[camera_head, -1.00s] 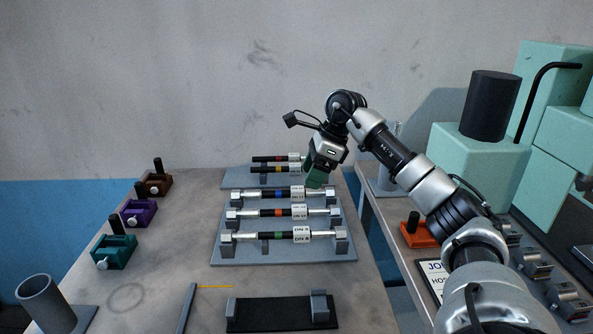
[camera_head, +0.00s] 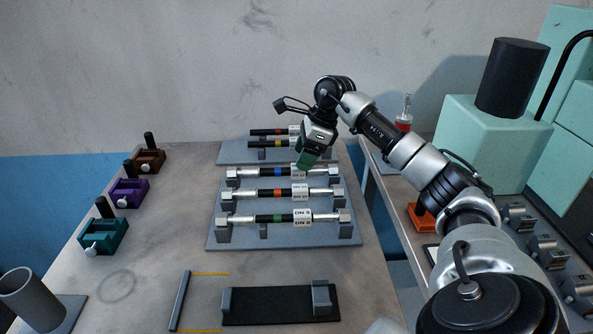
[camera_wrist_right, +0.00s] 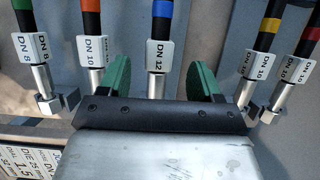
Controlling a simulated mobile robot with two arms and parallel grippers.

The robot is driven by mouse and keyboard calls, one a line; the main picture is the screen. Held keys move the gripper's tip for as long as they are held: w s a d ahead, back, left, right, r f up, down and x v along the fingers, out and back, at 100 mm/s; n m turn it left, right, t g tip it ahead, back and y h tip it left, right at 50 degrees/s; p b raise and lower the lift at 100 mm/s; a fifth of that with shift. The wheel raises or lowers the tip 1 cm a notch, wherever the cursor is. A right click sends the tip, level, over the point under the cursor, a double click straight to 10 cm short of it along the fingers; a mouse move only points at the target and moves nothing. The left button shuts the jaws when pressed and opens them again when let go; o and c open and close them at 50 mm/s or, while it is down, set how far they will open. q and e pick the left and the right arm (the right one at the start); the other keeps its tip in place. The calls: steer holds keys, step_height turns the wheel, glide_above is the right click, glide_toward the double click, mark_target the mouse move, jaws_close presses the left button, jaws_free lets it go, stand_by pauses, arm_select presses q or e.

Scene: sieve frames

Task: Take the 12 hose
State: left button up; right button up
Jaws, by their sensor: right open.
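The DN 12 hose (camera_head: 278,172), black with a blue band and a white label, lies on the grey rack (camera_head: 224,236). It is the farthest of three hoses there. In the right wrist view its label (camera_wrist_right: 158,54) reads DN 12. My right gripper (camera_head: 307,162) is at its label end. In the right wrist view its two green fingers (camera_wrist_right: 161,80) are apart, one on each side of the hose's metal end. My left gripper is not in view.
An orange-banded hose (camera_head: 277,193) and a green-banded hose (camera_head: 278,218) lie nearer on the rack. Red- and yellow-banded hoses (camera_head: 278,143) lie behind. A black cradle (camera_head: 275,306) is in front. Teal, purple (camera_head: 130,193) and brown clamps stand left.

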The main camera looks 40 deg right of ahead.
mark_target(290, 171)
steer(key=x, duration=0.4)
steer(key=shift+a+r, duration=0.1)
steer(key=shift+r, duration=0.1)
jaws_close()
